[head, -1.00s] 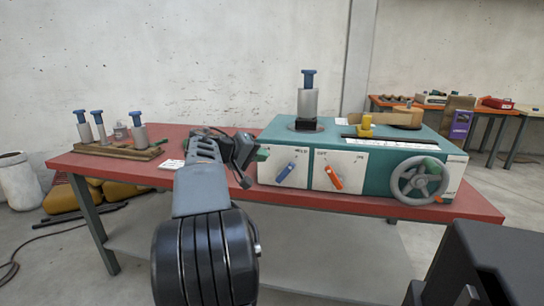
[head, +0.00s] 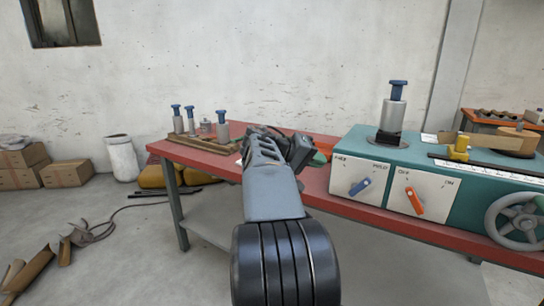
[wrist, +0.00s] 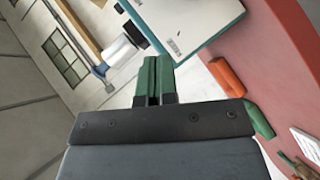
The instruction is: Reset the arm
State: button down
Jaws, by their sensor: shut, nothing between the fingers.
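My arm rises in the middle of the head view, and its end is largely hidden behind its own links there. In the wrist view my gripper (wrist: 154,80) shows green fingers pressed together with nothing between them. The red table (head: 325,185) runs behind the arm in the head view. The teal winder (head: 465,208) stands on it at the right, with a blue knob (head: 360,187), an orange knob (head: 414,201) and a grey handwheel (head: 516,222). A grey cylinder with a blue top (head: 395,112) stands upright on the winder.
A wooden rack (head: 190,150) with several blue-topped cylinders stands at the table's left end. In the wrist view, an orange block (wrist: 226,77) and a green piece (wrist: 258,120) lie on the red surface. Floor is open at the left, with a cable (head: 130,208).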

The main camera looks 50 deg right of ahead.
jog(key=w+a+r+n+t+y+p, duration=0.2)
jog(key=w+a+n+t+y+p, duration=0.15)
jog(key=a+p, duration=0.65)
jog(key=w+a+r+n+t+y+p, duration=0.1)
jog(key=w+a+n+t+y+p, duration=0.1)
jog(key=w+a+n+t+p, duration=0.65)
jog(key=s+a+y+p, duration=0.3)
jog(key=a+p, duration=0.1)
jog(key=a, duration=0.7)
jog(key=s+a+r+m+g+y+p, duration=0.1)
jog(key=s+a+y+p, duration=0.2)
jog(key=a, duration=0.8)
jog(key=shift+s+r+p, duration=0.3)
jog(key=shift+s+p, duration=0.4)
jog(key=shift+p, duration=0.45)
jog(key=shift+d, duration=0.1)
